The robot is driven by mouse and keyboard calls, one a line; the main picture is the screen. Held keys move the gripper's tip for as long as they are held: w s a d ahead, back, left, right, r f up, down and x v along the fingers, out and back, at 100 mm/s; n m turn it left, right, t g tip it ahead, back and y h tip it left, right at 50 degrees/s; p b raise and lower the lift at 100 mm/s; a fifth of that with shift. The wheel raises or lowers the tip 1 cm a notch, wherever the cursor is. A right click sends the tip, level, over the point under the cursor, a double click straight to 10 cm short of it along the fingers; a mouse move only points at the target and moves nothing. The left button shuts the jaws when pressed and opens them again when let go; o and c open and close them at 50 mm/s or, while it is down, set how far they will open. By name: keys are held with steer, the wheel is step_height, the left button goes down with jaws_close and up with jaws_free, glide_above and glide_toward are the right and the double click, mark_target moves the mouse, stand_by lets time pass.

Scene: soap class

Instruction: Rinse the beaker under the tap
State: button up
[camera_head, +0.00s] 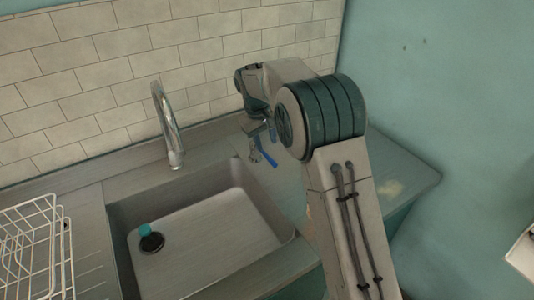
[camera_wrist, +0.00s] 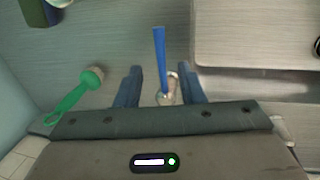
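A small clear glass beaker (camera_wrist: 172,93) shows partly in the wrist view, between my gripper's fingers and close to the right one. A blue stick or handle (camera_wrist: 159,48) extends from beside or inside it; I cannot tell which. My gripper (camera_wrist: 161,86) is open, with a gap on the beaker's left side. In the head view my gripper (camera_head: 258,138) is low over the counter right of the sink, largely hidden by my arm. The blue handle (camera_head: 267,156) shows below it. The chrome tap (camera_head: 168,125) arches over the sink's back edge; no water shows.
The grey sink basin (camera_head: 215,232) holds a teal object (camera_head: 145,230) at its drain. A white wire rack (camera_head: 35,240) stands at left. A tiled wall (camera_head: 120,80) rises behind.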

mark_target(270, 159)
steer(key=f, duration=0.4)
steer(key=d+f+p, duration=0.1)
steer(key=f, duration=0.1)
steer(key=shift+w+f, duration=0.35)
steer(key=shift+f, duration=0.05)
jaws_close()
